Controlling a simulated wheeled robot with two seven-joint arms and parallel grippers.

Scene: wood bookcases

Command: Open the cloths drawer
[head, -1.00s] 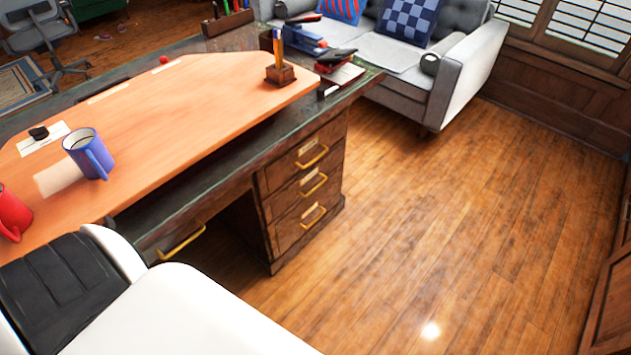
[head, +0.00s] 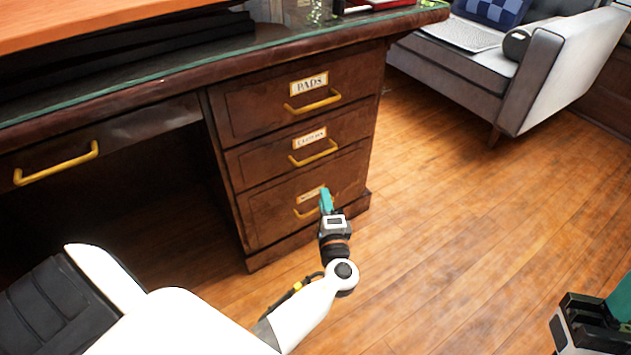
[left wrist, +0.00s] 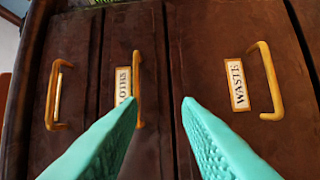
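The cloths drawer (head: 265,158) is the shut middle drawer of the desk's stack, with a brass handle (head: 314,153) and a small label. In the left wrist view its label (left wrist: 123,86) reads "OTHS" in part, and its handle (left wrist: 137,88) stands just beyond one fingertip. My left gripper (head: 326,194) is in front of the bottom drawer in the head view. Its teal fingers (left wrist: 160,100) are open and empty in the left wrist view, apart from the handles. My right gripper (head: 606,310) is cut off at the lower right edge; its opening is unclear.
The shut pads drawer (head: 255,108) is above and the shut waste drawer (left wrist: 215,40) below. The glass-edged desk top (head: 200,62) overhangs the drawers. Another drawer handle (head: 56,165) is at left. A grey sofa (head: 555,70) stands back right. The wood floor (head: 470,220) is clear.

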